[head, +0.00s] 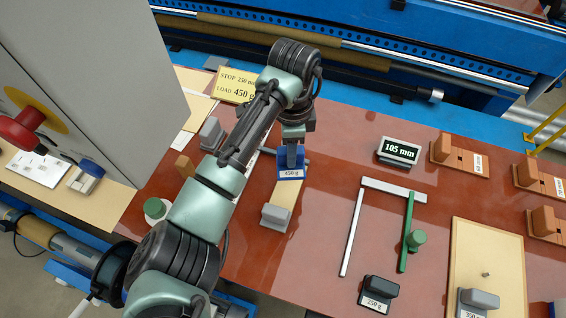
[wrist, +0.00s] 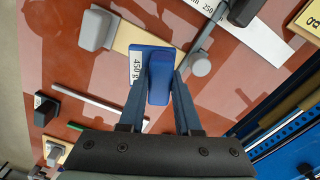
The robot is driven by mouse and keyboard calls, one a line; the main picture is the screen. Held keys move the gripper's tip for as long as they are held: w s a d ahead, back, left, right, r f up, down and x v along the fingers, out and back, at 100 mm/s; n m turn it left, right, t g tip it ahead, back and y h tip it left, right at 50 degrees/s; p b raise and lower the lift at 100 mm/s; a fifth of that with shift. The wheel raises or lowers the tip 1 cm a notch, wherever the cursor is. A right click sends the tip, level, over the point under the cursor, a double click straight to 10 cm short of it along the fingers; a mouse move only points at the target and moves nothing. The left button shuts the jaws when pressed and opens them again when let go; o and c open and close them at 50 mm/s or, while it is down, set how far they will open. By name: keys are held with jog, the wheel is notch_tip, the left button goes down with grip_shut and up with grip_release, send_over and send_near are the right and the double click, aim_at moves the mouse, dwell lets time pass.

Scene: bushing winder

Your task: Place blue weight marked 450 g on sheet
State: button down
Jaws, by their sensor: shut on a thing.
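The blue weight (head: 290,174) carries a white label reading 450 g. It also shows in the wrist view (wrist: 159,75). My gripper (head: 291,158) is shut on its upright handle, with one finger (wrist: 186,100) on each side. A narrow beige sheet (head: 285,195) lies on the red-brown table, and the blue weight is over its far end. A grey block (head: 276,216) sits on the sheet's near end; it also shows in the wrist view (wrist: 97,28). I cannot tell whether the weight's underside touches the sheet. The sheet under the weight is hidden.
A yellow sign (head: 236,84) reads STOP 250 mm, LOAD 450 g. A display (head: 398,152) reads 105 mm. A frame with a green slider (head: 408,235) lies to the right. A black 250 g weight (head: 379,291) and a grey weight (head: 480,301) stand at the front. A grey cabinet (head: 75,70) rises at left.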

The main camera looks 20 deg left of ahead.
jog(key=shift+f+p, duration=0.4)
jog(key=shift+f, duration=2.6)
jog(key=c, duration=0.6)
grip_release()
jog(key=shift+f, duration=0.15)
